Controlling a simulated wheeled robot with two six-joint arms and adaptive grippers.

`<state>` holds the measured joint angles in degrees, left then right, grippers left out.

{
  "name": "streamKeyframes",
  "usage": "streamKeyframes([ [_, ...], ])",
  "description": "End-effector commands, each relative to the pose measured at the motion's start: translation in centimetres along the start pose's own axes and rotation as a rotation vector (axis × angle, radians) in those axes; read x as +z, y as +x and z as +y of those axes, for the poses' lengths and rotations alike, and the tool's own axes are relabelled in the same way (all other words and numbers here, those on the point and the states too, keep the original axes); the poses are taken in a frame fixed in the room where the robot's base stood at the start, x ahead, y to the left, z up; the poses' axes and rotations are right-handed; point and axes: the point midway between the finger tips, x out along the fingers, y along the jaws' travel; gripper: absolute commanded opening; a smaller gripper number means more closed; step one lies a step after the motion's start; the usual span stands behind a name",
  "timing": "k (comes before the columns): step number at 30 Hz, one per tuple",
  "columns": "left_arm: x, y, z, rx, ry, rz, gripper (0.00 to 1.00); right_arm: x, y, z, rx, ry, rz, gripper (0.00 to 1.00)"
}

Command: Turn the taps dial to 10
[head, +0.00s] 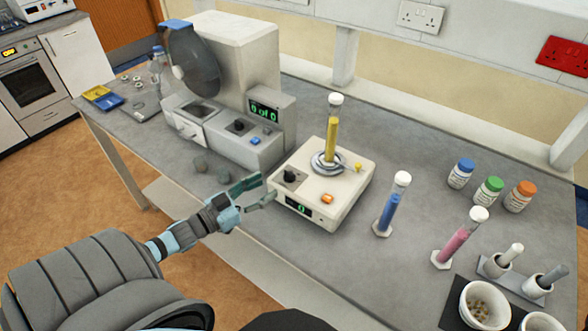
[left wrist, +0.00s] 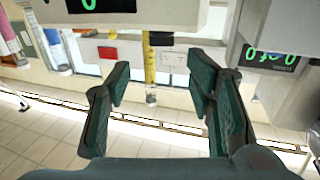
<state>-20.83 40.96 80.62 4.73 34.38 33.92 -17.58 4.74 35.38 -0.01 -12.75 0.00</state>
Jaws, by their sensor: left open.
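The tap device (head: 335,197) is a cream box on the bench with a yellow-filled cylinder (head: 331,135) standing on it. Its black taps dial (head: 291,176) is on top at the left, near the front edge. The green display (head: 298,208) on its front reads 0. My left gripper (head: 267,188) is open and empty, just left of the device's front and close to the dial, with no contact that I can make out. My right gripper is out of view.
Blue (head: 390,212) and pink (head: 457,243) cylinders stand to the right. The bench front (head: 330,265) is clear.

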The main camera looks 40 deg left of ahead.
Motion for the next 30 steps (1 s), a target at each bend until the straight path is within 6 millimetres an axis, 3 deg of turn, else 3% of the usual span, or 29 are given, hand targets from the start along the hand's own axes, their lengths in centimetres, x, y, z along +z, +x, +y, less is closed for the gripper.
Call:
streamKeyframes([
  [9,0.2,7.1,-0.1,-0.004,0.0,0.001,0.48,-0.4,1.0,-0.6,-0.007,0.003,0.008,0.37],
  [15,0.2,9.8,-0.1,-0.004,0.001,0.0,0.48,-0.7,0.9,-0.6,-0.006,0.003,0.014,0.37],
  [26,0.2,10.4,0.0,-0.003,0.0,-0.003,0.48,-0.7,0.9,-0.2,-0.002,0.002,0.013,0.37],
  [30,0.2,10.4,0.0,-0.003,0.0,-0.003,0.26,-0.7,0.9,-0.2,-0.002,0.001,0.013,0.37],
])
